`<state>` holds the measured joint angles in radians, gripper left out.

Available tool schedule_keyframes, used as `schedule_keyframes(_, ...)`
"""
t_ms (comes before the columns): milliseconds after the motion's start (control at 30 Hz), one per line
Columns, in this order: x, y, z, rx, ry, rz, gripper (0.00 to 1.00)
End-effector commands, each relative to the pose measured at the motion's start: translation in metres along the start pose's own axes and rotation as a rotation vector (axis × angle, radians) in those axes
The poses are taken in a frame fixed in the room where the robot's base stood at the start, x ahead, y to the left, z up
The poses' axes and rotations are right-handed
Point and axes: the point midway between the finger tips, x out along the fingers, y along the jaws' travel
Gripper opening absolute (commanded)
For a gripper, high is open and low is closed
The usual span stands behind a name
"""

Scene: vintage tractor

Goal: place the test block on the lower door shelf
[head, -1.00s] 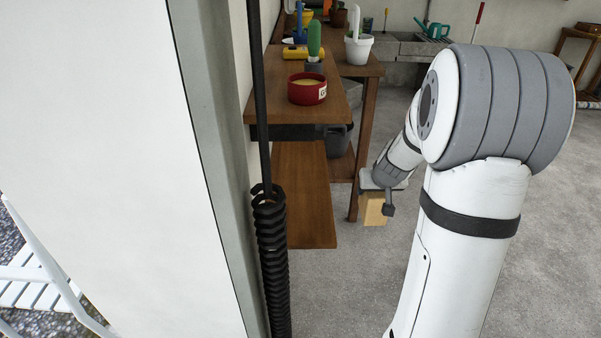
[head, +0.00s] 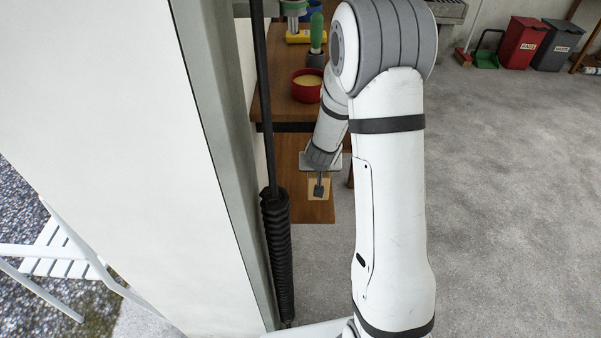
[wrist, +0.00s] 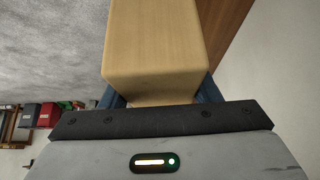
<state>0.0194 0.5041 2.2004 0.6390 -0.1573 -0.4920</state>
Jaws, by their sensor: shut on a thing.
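The test block, a light wooden block (head: 312,187), hangs below my gripper (head: 319,188) in the head view. It fills the upper middle of the wrist view (wrist: 158,45), with blue fingers on both sides of it. My gripper is shut on the block. The lower door shelf, a brown wooden board (head: 290,165), lies below the upper shelf. In the head view the block appears in front of the board's front part; a gap or contact between them cannot be told. The board's edge also shows at the upper right of the wrist view (wrist: 220,28).
A black spring-wrapped rod (head: 276,235) and the white wall edge stand at left. Open concrete floor (head: 510,200) lies at right.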

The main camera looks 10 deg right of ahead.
Motion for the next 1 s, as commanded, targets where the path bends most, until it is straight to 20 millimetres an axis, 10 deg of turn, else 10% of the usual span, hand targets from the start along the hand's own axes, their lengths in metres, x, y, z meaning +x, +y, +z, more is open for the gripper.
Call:
schedule_keyframes(233,0.001,-0.053,0.001,0.0,-0.001,0.0,0.26)
schedule_keyframes(1000,0.059,-0.052,0.037,0.003,0.002,0.001,0.26)
